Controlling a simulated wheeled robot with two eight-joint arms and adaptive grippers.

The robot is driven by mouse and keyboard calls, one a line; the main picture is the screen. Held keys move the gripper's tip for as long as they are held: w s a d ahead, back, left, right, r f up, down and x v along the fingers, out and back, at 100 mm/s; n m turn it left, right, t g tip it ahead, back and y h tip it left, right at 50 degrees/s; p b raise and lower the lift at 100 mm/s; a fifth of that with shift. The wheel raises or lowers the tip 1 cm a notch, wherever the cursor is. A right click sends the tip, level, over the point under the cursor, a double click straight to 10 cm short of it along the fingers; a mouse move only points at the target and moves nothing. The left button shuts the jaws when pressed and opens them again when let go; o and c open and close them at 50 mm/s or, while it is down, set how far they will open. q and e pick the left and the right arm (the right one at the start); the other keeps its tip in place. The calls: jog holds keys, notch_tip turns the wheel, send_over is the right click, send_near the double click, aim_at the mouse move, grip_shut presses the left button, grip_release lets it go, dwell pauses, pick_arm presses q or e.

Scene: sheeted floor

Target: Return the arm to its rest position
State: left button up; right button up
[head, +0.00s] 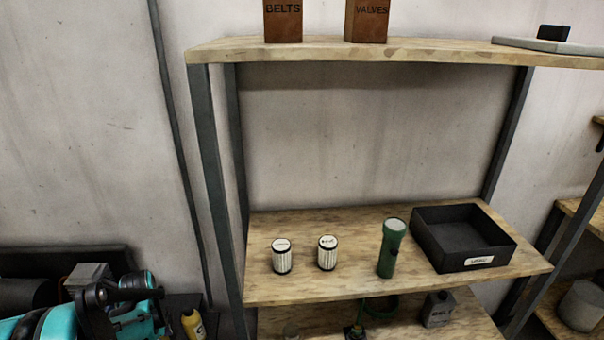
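Teal and black links of my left arm (142,308) show in the bottom left corner of the head view, low and left of the shelf unit. I cannot make out the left fingertips there, or whether they are open or shut. My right arm and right gripper are not in view.
The wooden middle shelf (335,286) bears two white ribbed canisters (282,257) (327,254), a green flashlight (391,250) and an empty black tray (440,256). The upper shelf (330,51) holds boxes marked BELTS (283,22) and VALVES (366,22). A yellow bottle (194,326) stands near my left arm.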

pick_arm(q)
jog(key=s+d+r+n+t, duration=0.25)
jog(key=d+r+n, duration=0.25)
jog(key=d+r, duration=0.5)
jog(key=s+d+r+n+t, duration=0.4)
jog(key=s+d+n, duration=0.4)
jog(key=d, duration=0.2)
jog(key=shift+r+n, duration=0.4)
jog(key=shift+r, duration=0.25)
jog(key=shift+s, duration=0.1)
